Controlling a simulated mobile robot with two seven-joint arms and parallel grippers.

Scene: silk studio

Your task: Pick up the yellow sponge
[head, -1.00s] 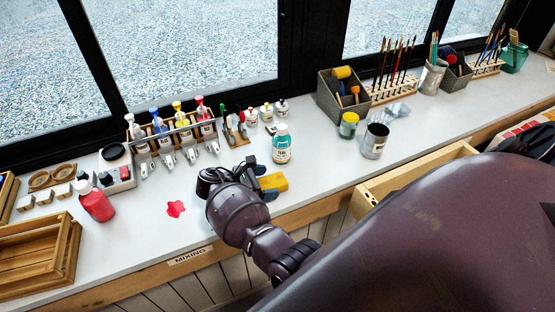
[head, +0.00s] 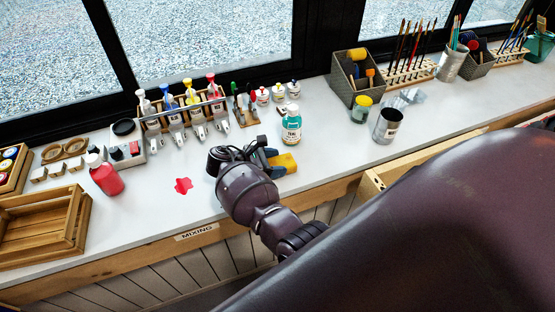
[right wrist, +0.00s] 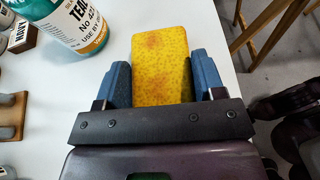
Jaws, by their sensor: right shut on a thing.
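The yellow sponge (head: 284,163) lies on the white counter near its front edge, in front of the teal-labelled bottle (head: 291,126). In the right wrist view the sponge (right wrist: 160,65) shows orange-brown stains and sits between the two blue fingers of my right gripper (right wrist: 158,78). My right gripper (head: 264,158) is shut on the sponge, low over the counter. I cannot tell whether the sponge is lifted off the surface. My left gripper is not in view.
A red paint spill (head: 183,185) and a red bottle (head: 104,176) are to the left. A rack of pump bottles (head: 186,119) stands behind. A grey metal can (head: 387,126) and an open wooden drawer (head: 379,181) are to the right. A wooden crate (head: 72,241) sits at far left.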

